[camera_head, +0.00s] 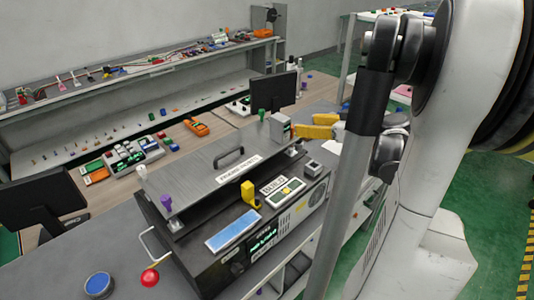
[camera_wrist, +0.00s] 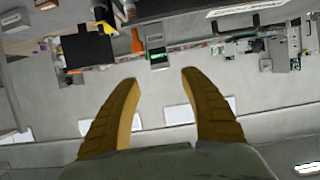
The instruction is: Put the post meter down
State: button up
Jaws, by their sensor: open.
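My gripper (camera_head: 302,127) has yellow fingers and shows at the right of the machine in the head view, beside my arm. In the wrist view the fingers of my gripper (camera_wrist: 158,78) are spread apart with nothing between them. A small upright grey box (camera_head: 280,127) stands by the far right corner of the machine's top plate, just left of the fingertips; it may be the post meter, but I cannot tell for sure. A small dark block with a green display (camera_wrist: 158,56) appears beyond the fingertips in the wrist view; whether it is the same thing is unclear.
The machine (camera_head: 225,215) carries a raised plate with a handle, a yellow lever (camera_head: 249,194) and a blue panel (camera_head: 232,229). A red knob (camera_head: 150,277) and blue button (camera_head: 98,285) are in front. A monitor (camera_head: 274,91) and orange device (camera_head: 196,127) stand behind.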

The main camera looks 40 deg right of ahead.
jog(key=w+a+f+g+y, duration=0.15)
jog(key=a+g, duration=0.25)
jog(key=a, duration=1.4)
jog(key=s+a+f+g+h, duration=0.1)
jog(key=s+a, duration=0.4)
jog(key=a, duration=0.3)
jog(key=s+a+f+g+h, duration=0.1)
jog(key=s+a+f, duration=0.1)
jog(key=s+a, duration=0.3)
jog(key=shift+s+a+m+g+h, duration=0.15)
jog(key=shift+a+m+g+h, duration=0.25)
jog(key=shift+a, duration=1.75)
